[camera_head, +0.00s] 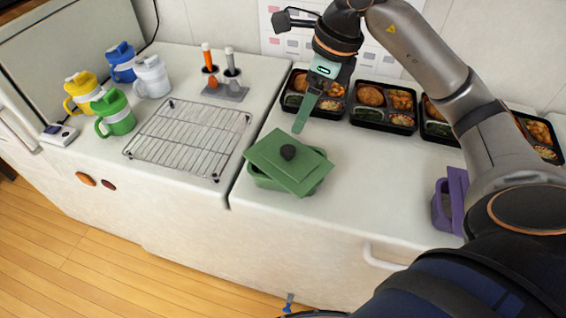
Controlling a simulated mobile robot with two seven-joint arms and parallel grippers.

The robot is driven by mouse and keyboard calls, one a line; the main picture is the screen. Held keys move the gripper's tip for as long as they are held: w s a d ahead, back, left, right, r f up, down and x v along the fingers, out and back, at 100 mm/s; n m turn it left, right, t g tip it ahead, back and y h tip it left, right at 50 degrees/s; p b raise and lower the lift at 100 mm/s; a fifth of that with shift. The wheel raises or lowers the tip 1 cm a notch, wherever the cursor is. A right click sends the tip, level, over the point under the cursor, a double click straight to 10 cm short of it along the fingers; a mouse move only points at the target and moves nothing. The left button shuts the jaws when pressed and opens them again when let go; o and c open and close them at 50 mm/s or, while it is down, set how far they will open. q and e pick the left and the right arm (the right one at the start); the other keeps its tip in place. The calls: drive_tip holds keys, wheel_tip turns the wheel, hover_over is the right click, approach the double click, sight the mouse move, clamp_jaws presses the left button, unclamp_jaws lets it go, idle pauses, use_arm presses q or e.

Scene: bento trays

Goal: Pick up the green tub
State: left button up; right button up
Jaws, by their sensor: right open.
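The green tub (262,181) stands on the right-hand counter near its left end. Its flat green lid (283,172) with a dark round knob lies askew across the top, with corners past the tub's rim. My right gripper (308,108) hangs above and behind the tub, in front of the bento trays. It is open, apart from the tub and its lid, and its green finger points down; the other finger cannot be made out. My left gripper is not in view.
Several filled bento trays (365,116) line the wall. A purple tub (441,208) stands at right, partly behind my arm. A wire rack (186,141), several cups such as the green one (115,115), and a holder (226,92) occupy the left counter. Counter right of the green tub is clear.

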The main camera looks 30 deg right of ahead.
sight(288, 149)
drive_tip(key=x, duration=1)
drive_tip(key=shift+s+a+p, duration=0.1)
drive_tip(key=shift+s+p, duration=0.15)
drive_tip(key=shift+p, duration=0.1)
drive_tip(key=shift+c, duration=0.3)
drive_tip(key=shift+r, duration=0.1)
clamp_jaws()
idle(0.6)
